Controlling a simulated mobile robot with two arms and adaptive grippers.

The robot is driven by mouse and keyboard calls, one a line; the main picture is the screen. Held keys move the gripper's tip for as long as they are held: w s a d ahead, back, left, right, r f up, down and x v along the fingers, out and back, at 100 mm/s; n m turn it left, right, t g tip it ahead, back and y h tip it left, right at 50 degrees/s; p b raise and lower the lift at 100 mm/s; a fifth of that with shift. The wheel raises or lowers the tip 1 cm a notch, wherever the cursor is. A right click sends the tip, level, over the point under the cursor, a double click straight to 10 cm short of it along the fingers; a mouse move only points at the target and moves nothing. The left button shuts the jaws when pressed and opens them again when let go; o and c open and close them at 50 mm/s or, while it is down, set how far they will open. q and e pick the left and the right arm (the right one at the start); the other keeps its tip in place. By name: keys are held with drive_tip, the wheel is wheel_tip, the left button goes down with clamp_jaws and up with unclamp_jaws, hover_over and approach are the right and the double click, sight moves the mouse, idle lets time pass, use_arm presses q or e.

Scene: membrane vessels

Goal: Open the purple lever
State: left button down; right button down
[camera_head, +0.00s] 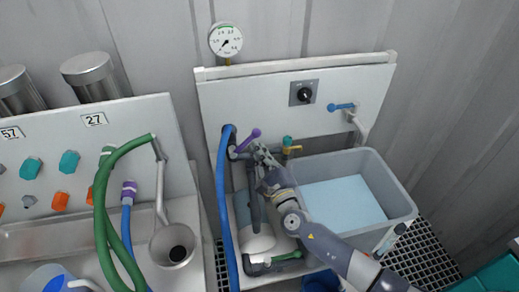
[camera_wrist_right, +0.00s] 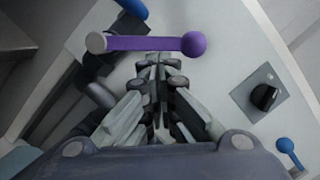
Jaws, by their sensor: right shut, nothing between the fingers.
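The purple lever (camera_head: 247,140) is on the pipework at the left of the white panel, below the gauge. In the head view it slants up to the right, ending in a round knob. In the right wrist view the purple lever (camera_wrist_right: 155,43) runs across the upper middle, with its pivot at the left and its knob at the right. My right gripper (camera_head: 262,152) is shut and empty, close to the lever, just below and right of it. In the right wrist view the gripper's fingertips (camera_wrist_right: 156,62) are just below the lever's bar; I cannot tell whether they touch. My left gripper is not in view.
A blue hose (camera_head: 222,190) hangs left of the lever. A black knob (camera_head: 305,94) and a blue lever (camera_head: 341,106) sit on the panel.

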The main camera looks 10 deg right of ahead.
drive_tip(key=a+r+n+p, duration=0.1)
drive_tip(key=n+p, duration=0.1)
drive_tip(key=p, duration=0.2)
drive_tip(key=a+r+n+g+p, duration=0.1)
drive_tip(key=r+n+p, duration=0.1)
drive_tip(key=n+p, duration=0.1)
drive_tip(key=a+r+n+p, duration=0.1)
drive_tip(key=n+p, duration=0.1)
drive_tip(key=p, duration=0.3)
drive_tip(key=shift+a+r+n+g+y, duration=0.2)
drive_tip(key=shift+n+g+y, duration=0.1)
drive_tip(key=shift+g, duration=0.1)
